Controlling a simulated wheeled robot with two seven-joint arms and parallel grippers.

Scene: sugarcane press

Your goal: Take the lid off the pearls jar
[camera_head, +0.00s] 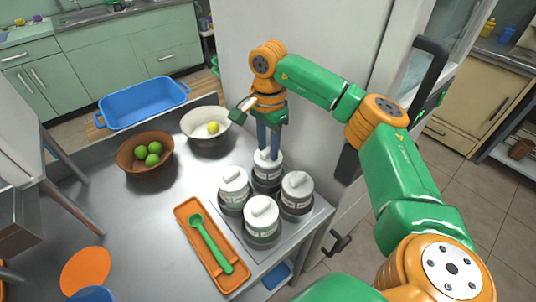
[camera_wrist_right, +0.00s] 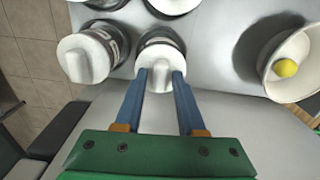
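Several white-lidded jars stand in dark round holders at the right end of the metal counter: a back jar (camera_head: 267,174), a left jar (camera_head: 233,190), a right jar (camera_head: 297,193) and a front jar (camera_head: 262,220). Their labels are too small to read, so I cannot tell which holds pearls. My right gripper (camera_head: 268,153) points down over the back jar. In the right wrist view its blue fingers (camera_wrist_right: 161,76) stand apart on either side of the raised handle of that jar's white lid (camera_wrist_right: 160,56). The lid is on the jar. My left gripper is not in view.
An orange tray (camera_head: 186,217) with a green spoon (camera_head: 211,244) lies left of the jars. A white bowl (camera_head: 194,138) with a yellow ball, a brown bowl (camera_head: 128,165) with green fruit and a blue basin (camera_head: 145,106) stand further back. A fridge-like cabinet (camera_head: 300,35) is behind.

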